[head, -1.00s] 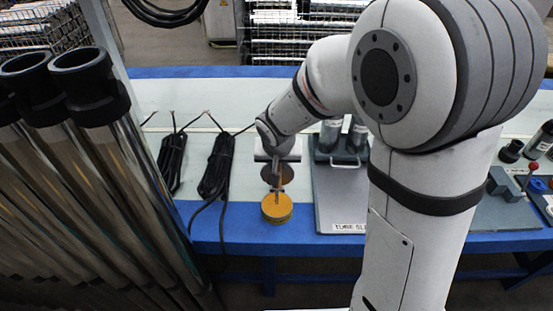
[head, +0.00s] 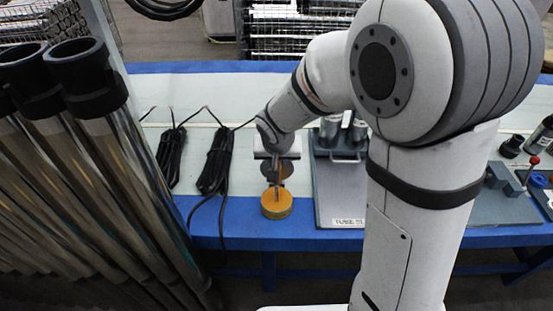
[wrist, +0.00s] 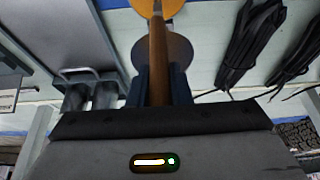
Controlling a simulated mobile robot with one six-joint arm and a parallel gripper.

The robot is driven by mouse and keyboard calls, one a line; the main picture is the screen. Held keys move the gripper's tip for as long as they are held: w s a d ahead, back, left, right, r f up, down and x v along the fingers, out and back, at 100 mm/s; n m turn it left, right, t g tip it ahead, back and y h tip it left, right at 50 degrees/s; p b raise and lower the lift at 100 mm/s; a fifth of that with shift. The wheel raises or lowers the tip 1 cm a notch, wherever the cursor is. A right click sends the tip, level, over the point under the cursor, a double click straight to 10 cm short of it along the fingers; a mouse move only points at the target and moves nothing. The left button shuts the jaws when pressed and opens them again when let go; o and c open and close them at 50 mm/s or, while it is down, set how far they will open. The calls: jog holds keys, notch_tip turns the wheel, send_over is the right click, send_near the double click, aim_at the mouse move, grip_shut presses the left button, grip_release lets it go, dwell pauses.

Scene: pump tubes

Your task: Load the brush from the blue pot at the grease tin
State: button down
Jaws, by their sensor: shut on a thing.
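The grease tin (head: 277,208) is a round, orange-yellow tin near the front edge of the bench. My gripper (wrist: 158,78) is shut on the brush (wrist: 157,45), whose brown handle stands between the dark jaws. In the head view the brush (head: 279,186) reaches down over the tin's top. I cannot tell whether its tip touches the grease. The tin (wrist: 158,5) also shows at the top edge of the wrist view. A dark round disc (wrist: 172,48) lies just beyond the handle. I cannot make out a blue pot in either view.
Metal tubes with black collars (head: 82,75) stand close at the left. Black cable bundles (head: 214,170) lie on the bench left of the tin. A grey tray with a handle (head: 338,208) sits to its right, with metal cylinders at its back.

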jog(key=shift+f+b, duration=0.55)
jog(key=shift+b, duration=0.2)
dwell(1.8)
jog(key=shift+r, duration=0.1)
jog(key=shift+r+p, duration=2.35)
jog(key=shift+r, duration=1.15)
